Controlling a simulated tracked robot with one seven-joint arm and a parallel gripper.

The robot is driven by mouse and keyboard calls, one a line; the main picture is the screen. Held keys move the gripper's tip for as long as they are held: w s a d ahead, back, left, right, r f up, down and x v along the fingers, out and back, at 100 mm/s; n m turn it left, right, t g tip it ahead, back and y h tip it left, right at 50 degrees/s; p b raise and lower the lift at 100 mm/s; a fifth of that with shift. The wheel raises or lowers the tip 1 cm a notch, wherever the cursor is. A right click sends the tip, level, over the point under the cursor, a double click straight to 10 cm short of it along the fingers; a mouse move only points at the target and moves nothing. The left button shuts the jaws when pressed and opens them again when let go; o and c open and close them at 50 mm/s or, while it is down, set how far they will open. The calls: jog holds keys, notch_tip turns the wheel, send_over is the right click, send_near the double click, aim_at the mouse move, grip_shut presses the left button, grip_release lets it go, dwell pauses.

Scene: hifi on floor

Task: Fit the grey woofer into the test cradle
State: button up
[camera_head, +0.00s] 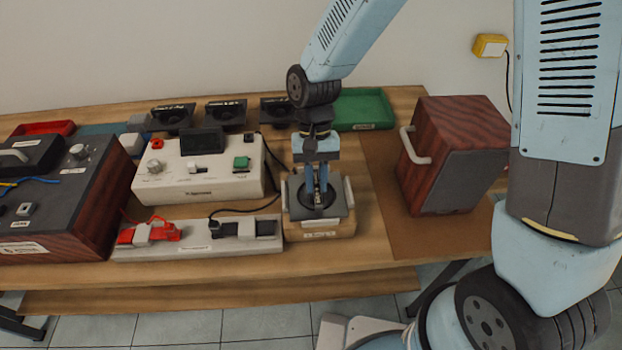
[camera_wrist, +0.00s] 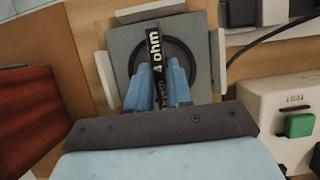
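The grey woofer (camera_wrist: 122,50) is a square grey plate with a round black cone and a black bar marked "4 ohm" across it. It lies flat at the test cradle (camera_head: 320,229), a wooden block with pale guides, in the middle of the bench. My gripper (camera_head: 319,203) points down with its blue fingers on either side of the bar, closed on it. In the wrist view, pale guides (camera_wrist: 150,11) stand around the plate's edges. Whether the plate rests fully on the cradle floor or sits slightly above cannot be told.
A white tester (camera_head: 200,180) and a strip with red and black clips (camera_head: 198,240) stand left of the cradle. A wood-grain speaker box (camera_head: 455,150) stands right. Black speakers (camera_head: 226,112) and a green tray (camera_head: 362,108) are behind. Bare bench lies in front.

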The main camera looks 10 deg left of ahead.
jog(key=o, duration=0.4)
jog(key=shift+o, duration=0.2)
jog(key=v, duration=1.3)
jog(key=shift+r, duration=0.35)
jog(key=shift+w, duration=0.1)
notch_tip(320, 180, up, 8)
dwell(0.4)
